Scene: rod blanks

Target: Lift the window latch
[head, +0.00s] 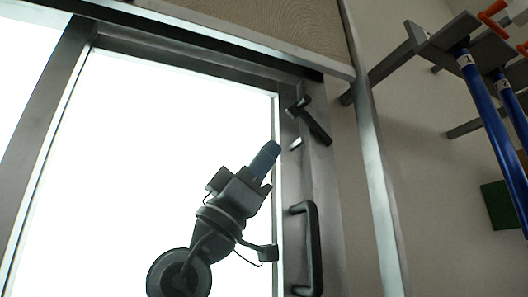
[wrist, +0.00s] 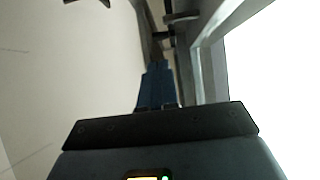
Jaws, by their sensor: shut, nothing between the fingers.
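The window latch (head: 316,124) is a dark lever on the grey window frame, slanting down to the right from its pivot. My gripper (head: 268,156) is shut and empty, its blue fingers together. In the head view it is below and left of the latch, in front of the bright pane near the frame, with a visible gap to the lever in the picture. In the wrist view the blue fingers (wrist: 157,88) point up along the frame. A dark fitting (wrist: 181,17) shows beyond them; I cannot tell whether it is the latch.
A dark pull handle (head: 316,248) stands out from the frame below the latch. A small light fitting (head: 296,144) sits between them. At right, a grey wall rack (head: 446,36) holds blue rods (head: 492,128). A green block (head: 499,205) is on the wall.

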